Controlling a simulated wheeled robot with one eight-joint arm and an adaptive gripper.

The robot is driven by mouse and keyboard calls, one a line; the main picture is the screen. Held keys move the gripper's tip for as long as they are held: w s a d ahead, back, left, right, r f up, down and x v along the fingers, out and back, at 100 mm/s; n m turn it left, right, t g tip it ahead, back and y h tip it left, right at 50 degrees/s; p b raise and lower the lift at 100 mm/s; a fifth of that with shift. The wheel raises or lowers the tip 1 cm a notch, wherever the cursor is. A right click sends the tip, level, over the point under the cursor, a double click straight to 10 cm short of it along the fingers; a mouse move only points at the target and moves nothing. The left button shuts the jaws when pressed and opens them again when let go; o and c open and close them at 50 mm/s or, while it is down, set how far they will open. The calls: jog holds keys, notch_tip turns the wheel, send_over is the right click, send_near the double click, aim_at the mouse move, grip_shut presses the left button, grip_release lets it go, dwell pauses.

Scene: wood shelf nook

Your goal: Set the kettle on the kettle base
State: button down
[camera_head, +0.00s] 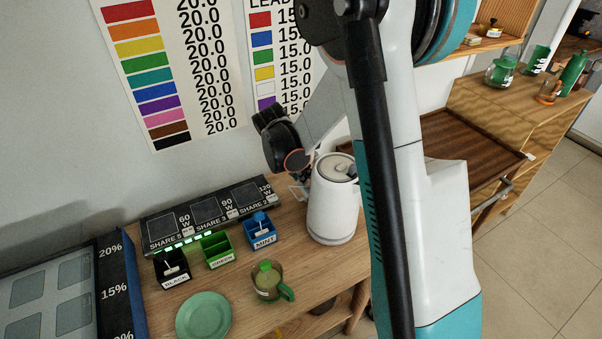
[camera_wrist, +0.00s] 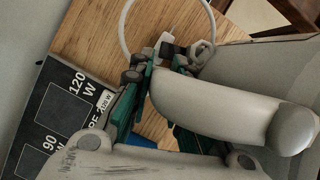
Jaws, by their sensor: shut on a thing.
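The white kettle (camera_head: 332,208) stands upright at the right part of the wooden counter, beside my arm. I cannot tell whether its bottom touches the counter. My gripper (camera_head: 304,184) is at the kettle's upper left side, partly hidden. In the wrist view, my gripper (camera_wrist: 152,82) is shut on the kettle's pale rounded handle (camera_wrist: 215,108), and the kettle body (camera_wrist: 268,62) fills the upper right. A thin white ring (camera_wrist: 124,32) lies on the wood beyond the fingers; whether it belongs to the kettle base is unclear. No kettle base shows clearly in the head view.
A black panel (camera_head: 183,246) with wattage labels runs along the wall. Black (camera_head: 172,268), green (camera_head: 218,250) and blue (camera_head: 262,234) bins stand before it. A brown tray surface (camera_head: 455,150) lies to the right.

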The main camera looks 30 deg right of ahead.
jog(key=shift+f+b, duration=0.5)
jog(key=shift+f, duration=0.1)
jog(key=c, duration=1.8)
grip_release()
jog(key=shift+p+v, duration=3.2)
jog(key=shift+v, duration=2.35)
jog(key=shift+s, duration=0.1)
